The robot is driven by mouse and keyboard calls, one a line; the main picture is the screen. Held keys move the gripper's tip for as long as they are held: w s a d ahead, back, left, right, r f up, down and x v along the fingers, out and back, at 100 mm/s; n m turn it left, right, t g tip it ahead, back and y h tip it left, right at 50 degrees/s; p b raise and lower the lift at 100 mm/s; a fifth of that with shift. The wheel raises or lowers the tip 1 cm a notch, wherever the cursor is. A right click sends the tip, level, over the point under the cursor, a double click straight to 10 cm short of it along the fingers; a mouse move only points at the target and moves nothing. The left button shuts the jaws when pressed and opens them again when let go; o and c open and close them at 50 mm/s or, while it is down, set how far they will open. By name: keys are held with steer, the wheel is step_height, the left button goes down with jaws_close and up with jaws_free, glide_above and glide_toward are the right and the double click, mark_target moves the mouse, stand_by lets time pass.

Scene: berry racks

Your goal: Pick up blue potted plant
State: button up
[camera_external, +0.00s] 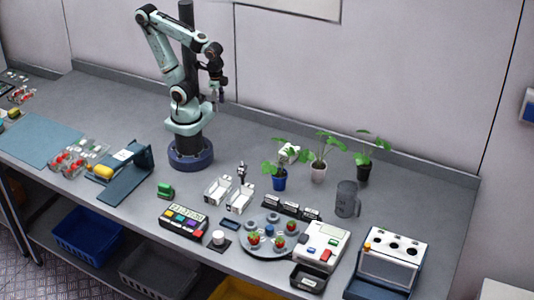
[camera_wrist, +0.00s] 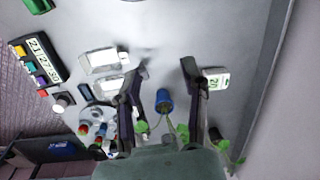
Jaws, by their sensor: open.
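The blue potted plant (camera_external: 279,183) stands upright on the bench, leftmost of three potted plants, with green leaves above its pot. In the wrist view its blue pot (camera_wrist: 163,100) appears between the two fingers, and its leaves hang toward the bottom of the picture. My gripper (camera_external: 221,97) is raised well above the bench, to the left of the plant and apart from it. In the wrist view my gripper (camera_wrist: 164,66) is open, with nothing held between its fingers.
A white-potted plant (camera_external: 318,174) and a black-potted plant (camera_external: 363,173) stand to the right. A grey mug (camera_external: 346,199) stands in front of them. White trays (camera_external: 240,201) and a round berry rack (camera_external: 250,251) are nearby.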

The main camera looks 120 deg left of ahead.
steer(key=o, duration=0.5)
steer(key=shift+c, duration=0.2)
steer(key=m+t+h, duration=0.1)
steer(key=m+t, duration=0.1)
steer(key=t, duration=0.5)
glide_above(282, 181)
steer(key=a, duration=0.2)
step_height(282, 181, down, 8)
steer(key=s+f, duration=0.1)
steer(key=f, duration=0.2)
steer(key=s+f+g, duration=0.1)
steer(key=f, duration=0.2)
steer(key=s+f+g, duration=0.1)
steer(key=f, duration=0.2)
steer(key=shift+s+a+f, duration=0.1)
steer(key=shift+s+f, duration=0.2)
steer(key=x, duration=0.6)
steer(key=shift+f, duration=0.2)
